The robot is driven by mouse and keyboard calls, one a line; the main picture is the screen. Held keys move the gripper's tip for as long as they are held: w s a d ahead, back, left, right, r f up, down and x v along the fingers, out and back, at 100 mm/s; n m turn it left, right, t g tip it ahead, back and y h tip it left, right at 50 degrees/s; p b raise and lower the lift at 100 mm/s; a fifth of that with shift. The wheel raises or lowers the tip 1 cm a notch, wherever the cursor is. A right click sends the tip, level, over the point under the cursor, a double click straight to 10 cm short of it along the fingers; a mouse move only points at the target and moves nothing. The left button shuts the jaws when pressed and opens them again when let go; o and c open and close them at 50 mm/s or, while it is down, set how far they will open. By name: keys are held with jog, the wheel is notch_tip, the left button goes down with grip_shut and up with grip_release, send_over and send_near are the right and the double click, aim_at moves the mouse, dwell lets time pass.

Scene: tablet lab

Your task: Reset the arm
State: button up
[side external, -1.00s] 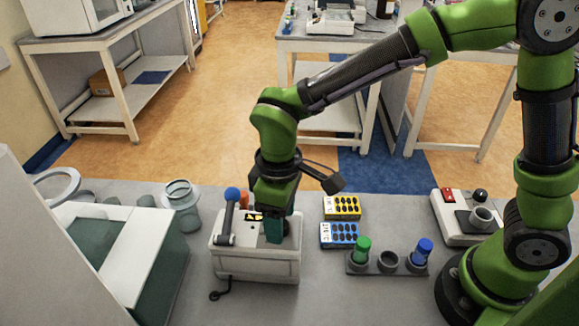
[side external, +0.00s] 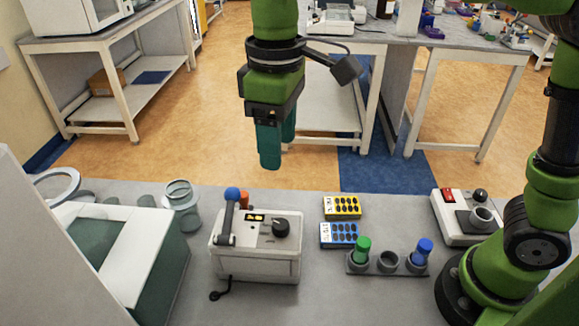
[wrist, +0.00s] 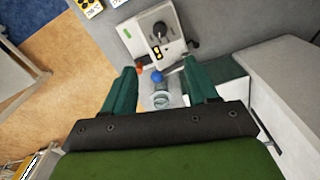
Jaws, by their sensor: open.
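My gripper (side external: 276,150) hangs high above the back edge of the bench, pointing down, with its teal fingers apart and nothing between them. In the wrist view my gripper (wrist: 162,88) also shows open and empty. Below it stands a white press-like machine (side external: 262,262) with a blue-knobbed lever (side external: 230,212) and a black dial (side external: 280,228). The gripper is well clear of the machine. The machine also shows in the wrist view (wrist: 168,20), beyond the fingertips.
A yellow blister pack (side external: 342,207) and a blue one (side external: 339,235) lie right of the machine. A rack (side external: 388,264) holds a green-capped and a blue-capped vial. A glass jar (side external: 182,208) stands left. A white device (side external: 462,222) stands at right. The air around the gripper is free.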

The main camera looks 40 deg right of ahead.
jog(key=s+d+f+m+t+y, duration=0.1)
jog(key=s+d+f+m+t, duration=0.1)
jog(key=d, duration=0.7)
jog(key=s+d+f+m+t+y, duration=0.1)
jog(key=s+d+f+m+t, duration=0.1)
jog(key=s+d+m+t, duration=0.3)
jog(key=s+d+m, duration=0.1)
jog(key=d+m, duration=0.2)
jog(key=d, duration=0.2)
jog(key=shift+s+d+m, duration=0.15)
jog(key=shift+d+m, duration=0.1)
jog(key=shift+m, duration=0.05)
jog(key=shift+f, duration=0.1)
